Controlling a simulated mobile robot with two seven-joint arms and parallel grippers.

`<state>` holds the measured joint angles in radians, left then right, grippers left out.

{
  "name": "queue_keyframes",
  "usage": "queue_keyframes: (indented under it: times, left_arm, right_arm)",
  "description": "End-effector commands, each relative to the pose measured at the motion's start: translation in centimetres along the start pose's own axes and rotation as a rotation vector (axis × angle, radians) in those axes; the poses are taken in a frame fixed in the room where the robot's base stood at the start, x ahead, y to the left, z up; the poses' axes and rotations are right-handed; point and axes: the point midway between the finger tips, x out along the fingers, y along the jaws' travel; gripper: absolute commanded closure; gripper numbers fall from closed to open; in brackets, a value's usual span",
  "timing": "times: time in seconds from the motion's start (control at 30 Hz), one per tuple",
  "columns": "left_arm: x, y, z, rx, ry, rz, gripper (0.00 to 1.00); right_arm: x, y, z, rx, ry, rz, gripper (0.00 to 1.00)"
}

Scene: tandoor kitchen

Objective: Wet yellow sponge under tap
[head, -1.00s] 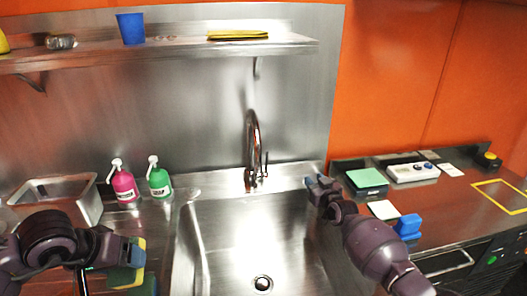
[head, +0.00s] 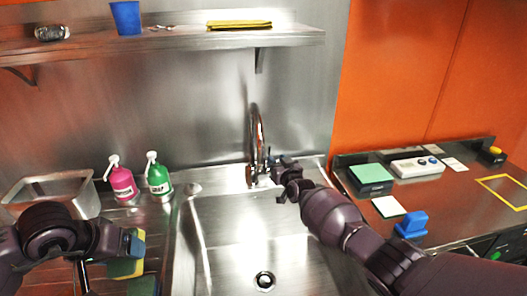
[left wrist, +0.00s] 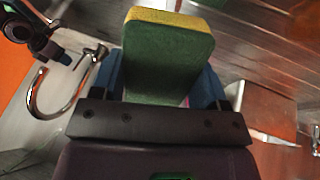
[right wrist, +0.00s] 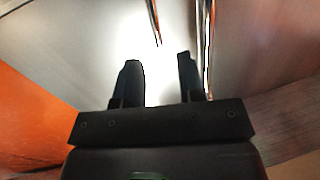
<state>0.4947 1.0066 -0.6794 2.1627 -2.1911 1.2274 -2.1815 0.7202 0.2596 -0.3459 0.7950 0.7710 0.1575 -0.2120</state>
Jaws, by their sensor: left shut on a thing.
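The yellow sponge (head: 124,268) has a green side and is held by my left gripper (head: 134,243), left of the sink; it also shows between the fingers in the left wrist view (left wrist: 165,55). The steel sink (head: 225,225) has a drain at its bottom. The curved tap (head: 256,135) stands at its back edge, with a thin handle (head: 268,158) on its right. My right gripper (head: 284,180) is beside the tap near the handle. In the right wrist view its fingers (right wrist: 158,75) are apart and empty. I see no water running.
Pink (head: 122,183) and green (head: 158,178) soap bottles stand left of the sink, by a steel tray (head: 60,190). A shelf (head: 180,45) hangs above. The right counter holds a green pad (head: 371,173), a white box (head: 417,167) and a blue object (head: 411,224).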

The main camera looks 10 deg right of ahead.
Motion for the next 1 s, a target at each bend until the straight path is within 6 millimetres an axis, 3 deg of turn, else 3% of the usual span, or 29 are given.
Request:
queue_keyframes:
  times: [0.23,1.0]
  left_arm:
    - [0.3,-0.1,0.1,0.0,0.001,0.0,0.51]
    - [6.8,-2.3,3.1,-0.005,-0.015,0.0,0.51]
  right_arm:
    - [1.9,0.4,-0.3,-0.009,0.003,0.004,0.64]
    - [7.3,0.3,0.0,-0.005,0.004,0.003,0.64]
